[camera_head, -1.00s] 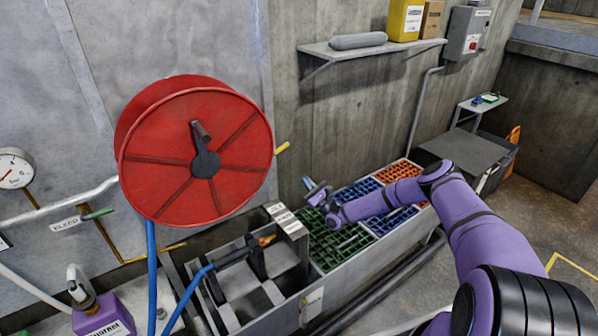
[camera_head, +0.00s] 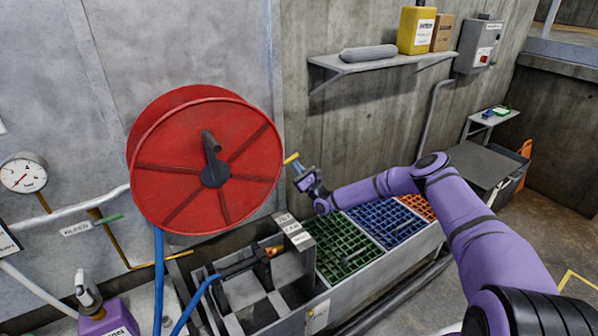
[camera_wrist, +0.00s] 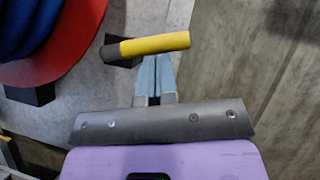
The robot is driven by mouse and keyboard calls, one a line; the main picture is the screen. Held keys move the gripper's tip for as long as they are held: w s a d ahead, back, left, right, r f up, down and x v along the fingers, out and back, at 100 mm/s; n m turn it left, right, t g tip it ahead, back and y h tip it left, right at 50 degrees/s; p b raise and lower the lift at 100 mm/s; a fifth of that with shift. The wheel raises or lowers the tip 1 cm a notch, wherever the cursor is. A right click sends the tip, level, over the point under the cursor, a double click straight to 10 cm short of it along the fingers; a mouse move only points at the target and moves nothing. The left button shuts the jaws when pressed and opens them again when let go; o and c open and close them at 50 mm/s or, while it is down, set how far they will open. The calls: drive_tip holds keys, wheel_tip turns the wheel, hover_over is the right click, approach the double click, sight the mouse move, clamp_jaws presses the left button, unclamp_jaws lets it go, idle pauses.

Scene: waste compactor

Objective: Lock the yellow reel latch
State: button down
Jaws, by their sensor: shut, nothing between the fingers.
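The yellow reel latch (camera_head: 291,158) sticks out at the right edge of the red hose reel (camera_head: 160,200). In the wrist view the latch (camera_wrist: 155,44) is a yellow bar with a dark grey end at its left, lying nearly level. My gripper (camera_head: 298,170) is shut and empty, its tips right by the latch. In the wrist view the pale blue fingers (camera_wrist: 156,60) reach up to the lower edge of the yellow bar and their tips are hidden by it or end there. I cannot tell whether they touch.
Below the reel is a grey bin (camera_head: 262,312) with a hose nozzle. Green (camera_head: 345,250), blue (camera_head: 385,218) and orange crates stand to its right. A wall shelf (camera_head: 375,65) hangs above. A gauge (camera_head: 23,173) and pipes are at left.

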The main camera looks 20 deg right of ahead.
sight(294, 156)
drive_tip(key=shift+r+n+g+y, duration=0.25)
drive_tip(key=shift+n+g+y, duration=0.1)
drive_tip(key=shift+n, duration=0.3)
drive_tip(key=shift+r+n+g+y, duration=0.25)
drive_tip(key=shift+n+g, duration=0.1)
drive_tip(key=shift+n, duration=0.3)
drive_tip(key=r+n+g, duration=0.1)
drive_tip(key=n+g, duration=0.1)
drive_tip(key=n, duration=0.1)
drive_tip(key=r+n+g+y, duration=0.1)
drive_tip(key=n+g, duration=0.1)
drive_tip(key=n, duration=0.2)
drive_tip(key=a+r+n+g+y, duration=0.1)
drive_tip(key=r+n+g, duration=0.1)
drive_tip(key=n, duration=0.1)
drive_tip(key=shift+s+a, duration=0.1)
drive_tip(key=shift+s, duration=0.1)
drive_tip(key=n, duration=0.1)
drive_tip(key=a+r+n+g, duration=0.1)
drive_tip(key=a+n+g+h, duration=0.1)
drive_tip(key=n, duration=0.1)
drive_tip(key=shift+s+r, duration=0.25)
drive_tip(key=shift+s, duration=0.05)
drive_tip(key=shift+r, duration=0.1)
